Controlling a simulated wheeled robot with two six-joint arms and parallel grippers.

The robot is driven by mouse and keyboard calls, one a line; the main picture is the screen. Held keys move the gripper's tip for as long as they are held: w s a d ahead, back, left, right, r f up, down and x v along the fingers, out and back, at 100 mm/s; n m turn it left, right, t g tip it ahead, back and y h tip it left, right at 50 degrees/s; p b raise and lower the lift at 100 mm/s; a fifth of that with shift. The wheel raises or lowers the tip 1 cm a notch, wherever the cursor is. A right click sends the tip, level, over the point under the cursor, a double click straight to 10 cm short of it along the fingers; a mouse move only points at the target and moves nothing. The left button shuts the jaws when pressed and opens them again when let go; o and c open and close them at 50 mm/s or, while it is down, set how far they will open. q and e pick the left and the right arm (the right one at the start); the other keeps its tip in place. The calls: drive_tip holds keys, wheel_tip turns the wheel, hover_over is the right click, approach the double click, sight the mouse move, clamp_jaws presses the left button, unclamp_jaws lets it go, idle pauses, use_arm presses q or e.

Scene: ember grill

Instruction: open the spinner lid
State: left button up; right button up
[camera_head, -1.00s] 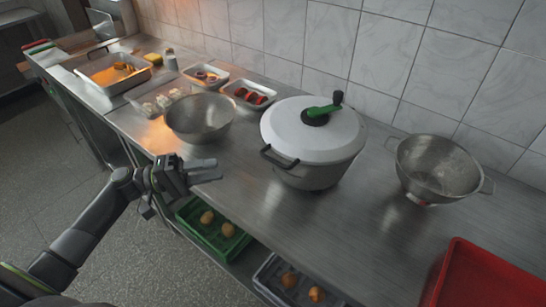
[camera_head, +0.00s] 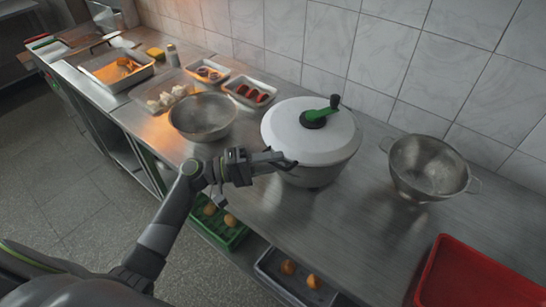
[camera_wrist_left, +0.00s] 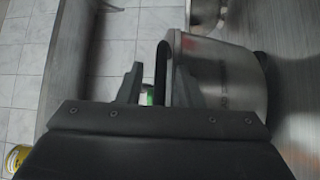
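The spinner is a steel pot (camera_head: 312,176) with a white lid (camera_head: 288,130) on top, closed. A green crank (camera_head: 318,114) with a black knob sits on the lid. My left gripper (camera_head: 274,159) is at the spinner's left side, by its dark side handle. In the left wrist view the steel pot wall (camera_wrist_left: 228,85) fills the right, and the dark handle loop (camera_wrist_left: 163,58) stands between the two spread fingers of my left gripper (camera_wrist_left: 160,82). Contact with the handle cannot be told. My right gripper is in neither view.
A steel bowl (camera_head: 203,117) stands left of the spinner and a colander (camera_head: 428,168) right. Small food trays (camera_head: 249,92) line the back. A red bin (camera_head: 478,275) is at front right. Green (camera_head: 219,232) and grey (camera_head: 296,278) crates sit below the counter edge.

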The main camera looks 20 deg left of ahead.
use_arm(q)
drive_tip(key=shift+d, duration=0.15)
drive_tip(key=shift+c, duration=0.2)
clamp_jaws()
